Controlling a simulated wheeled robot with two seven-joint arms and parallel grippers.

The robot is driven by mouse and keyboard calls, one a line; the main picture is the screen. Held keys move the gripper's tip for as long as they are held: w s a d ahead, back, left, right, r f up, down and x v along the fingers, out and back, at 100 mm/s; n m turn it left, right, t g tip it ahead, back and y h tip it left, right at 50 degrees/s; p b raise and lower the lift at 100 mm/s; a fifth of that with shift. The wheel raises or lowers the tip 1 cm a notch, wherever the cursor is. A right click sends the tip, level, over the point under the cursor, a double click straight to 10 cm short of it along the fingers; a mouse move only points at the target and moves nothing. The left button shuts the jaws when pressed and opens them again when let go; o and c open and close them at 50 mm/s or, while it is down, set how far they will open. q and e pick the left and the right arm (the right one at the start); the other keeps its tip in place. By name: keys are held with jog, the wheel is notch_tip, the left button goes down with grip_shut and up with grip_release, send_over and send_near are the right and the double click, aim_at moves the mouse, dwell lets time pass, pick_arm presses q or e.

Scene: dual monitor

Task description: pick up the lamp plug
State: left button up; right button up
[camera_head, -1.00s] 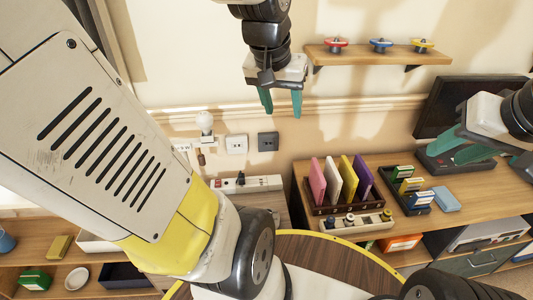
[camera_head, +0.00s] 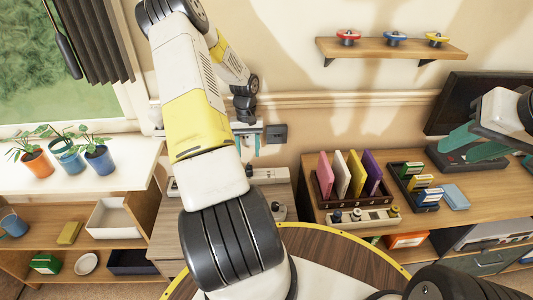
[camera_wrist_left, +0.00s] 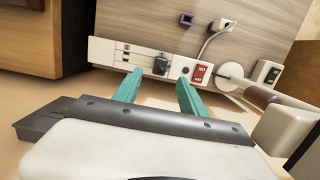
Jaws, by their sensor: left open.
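My left gripper (camera_head: 250,146) points down by the wall and is partly hidden behind my own arm in the head view. In the left wrist view its teal fingers (camera_wrist_left: 158,95) are apart with nothing between them. Just beyond them is a white power strip (camera_wrist_left: 130,55) holding a black plug (camera_wrist_left: 160,65) and a red switch (camera_wrist_left: 199,74). A white plug with a pale cable (camera_wrist_left: 222,25) lies beyond the strip. I cannot tell which plug belongs to the lamp. My right gripper (camera_head: 468,144) is open and empty near the monitor at the right.
The power strip (camera_head: 268,175) lies on a low wooden cabinet. A dark wall socket (camera_head: 277,134) is close to the left gripper. The desk holds a rack of coloured folders (camera_head: 323,199) and a switch box (camera_head: 362,216). Potted plants (camera_head: 69,155) stand on the left ledge.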

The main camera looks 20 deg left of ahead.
aim_at(249, 167)
pick_arm(q)
jog(key=f, duration=0.5)
jog(key=s+f, duration=0.1)
jog(key=f, duration=0.2)
jog(key=shift+d, duration=0.35)
grip_shut()
